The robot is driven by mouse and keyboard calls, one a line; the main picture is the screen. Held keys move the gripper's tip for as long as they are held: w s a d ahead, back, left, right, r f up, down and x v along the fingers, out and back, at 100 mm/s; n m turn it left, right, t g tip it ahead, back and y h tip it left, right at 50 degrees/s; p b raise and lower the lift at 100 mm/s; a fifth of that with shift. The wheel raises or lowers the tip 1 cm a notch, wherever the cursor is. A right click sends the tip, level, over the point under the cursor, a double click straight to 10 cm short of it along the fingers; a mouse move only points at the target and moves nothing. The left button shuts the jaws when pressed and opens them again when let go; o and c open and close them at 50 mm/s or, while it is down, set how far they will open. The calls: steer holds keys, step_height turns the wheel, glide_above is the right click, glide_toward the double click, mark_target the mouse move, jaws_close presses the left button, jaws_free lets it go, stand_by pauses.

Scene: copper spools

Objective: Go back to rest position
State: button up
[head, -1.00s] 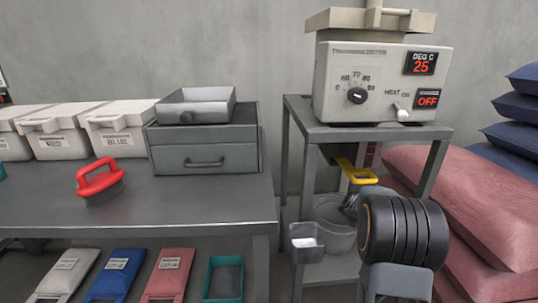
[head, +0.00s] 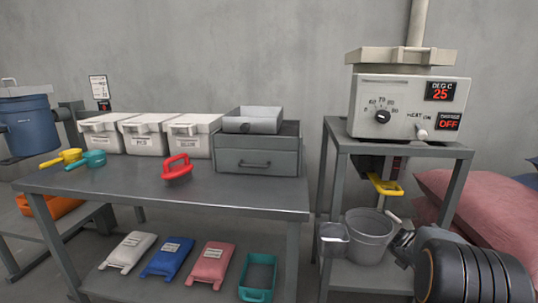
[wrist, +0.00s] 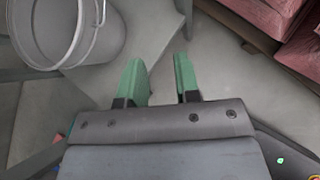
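My gripper (wrist: 158,66) shows in the wrist view with two green fingers apart and nothing between them. Bare grey floor lies beyond the fingertips. In the head view my dark arm fills the lower right corner, and the fingers cannot be made out there. A grey bucket (head: 366,240) stands on the lower shelf of the stand. It also shows in the wrist view (wrist: 48,38), left of the fingers and apart from them.
The grey stand (head: 452,190) carries a heater box (head: 408,107) reading 25 and OFF. A yellow handle (head: 384,186) sticks out under its top. Pink sacks (head: 458,205) are stacked at right. A workbench (head: 240,193) with white bins and a drawer unit (head: 257,160) stands left.

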steer(key=s+a+r+m+y+p, duration=0.1)
steer(key=s+a+r+m+p, duration=0.35)
steer(key=r, duration=0.45)
steer(key=s+a+r+m+g+p, duration=0.1)
steer(key=s+a+r+m+p, duration=0.1)
steer(key=a+r+m+p, duration=0.45)
steer(key=s+a+r+m+y+p, duration=0.1)
steer(key=s+a+r+m+p, duration=0.15)
steer(key=r+p, duration=0.7)
steer(key=s+a+r+m+g+y+p, duration=0.1)
steer(key=s+a+r+m+y+p, duration=0.4)
steer(key=s+a+r+m+p, duration=0.6)
steer(key=s+a+r+p, duration=0.3)
steer(key=a+r, duration=0.1)
steer(key=r, duration=0.2)
steer(key=shift+s+r+p, duration=0.15)
steer(key=shift+s+p, duration=0.1)
steer(key=shift+p, duration=0.05)
